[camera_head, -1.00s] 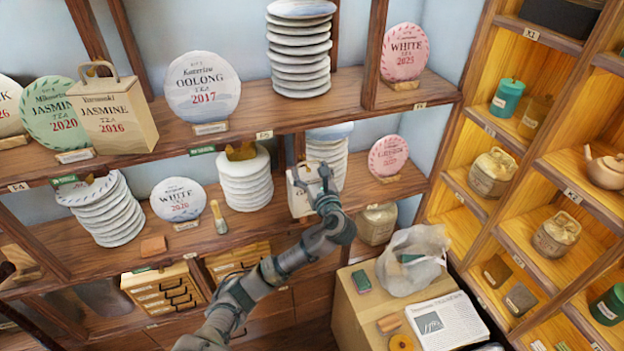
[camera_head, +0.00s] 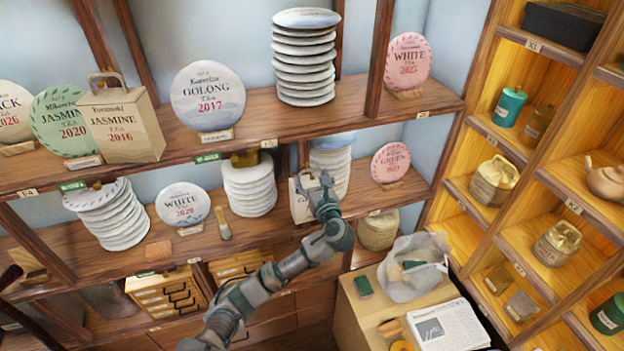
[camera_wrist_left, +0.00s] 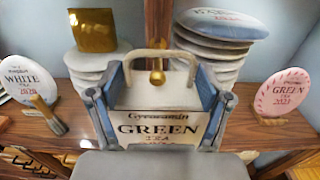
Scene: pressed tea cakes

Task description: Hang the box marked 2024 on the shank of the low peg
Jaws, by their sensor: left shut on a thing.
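My left gripper (camera_head: 318,190) is shut on a cream box (camera_head: 302,203) with a looped handle, held at the lower shelf. In the left wrist view the box front (camera_wrist_left: 165,128) reads GREEN TEA; the year below is hidden by the gripper. The gripper's fingers (camera_wrist_left: 160,103) lie along both sides of the box. A brass peg with a round knob (camera_wrist_left: 157,77) shows inside the handle loop, in front of a wooden post (camera_wrist_left: 158,22). I cannot tell whether the handle rests on the shank. My right gripper is out of view.
Stacks of tea cakes stand left (camera_head: 250,188) and right (camera_head: 334,160) behind the box. A pink disc (camera_head: 390,162) stands to the right, and a white disc (camera_head: 183,204) and a brush (camera_head: 222,224) to the left. The upper shelf (camera_head: 350,112) runs above.

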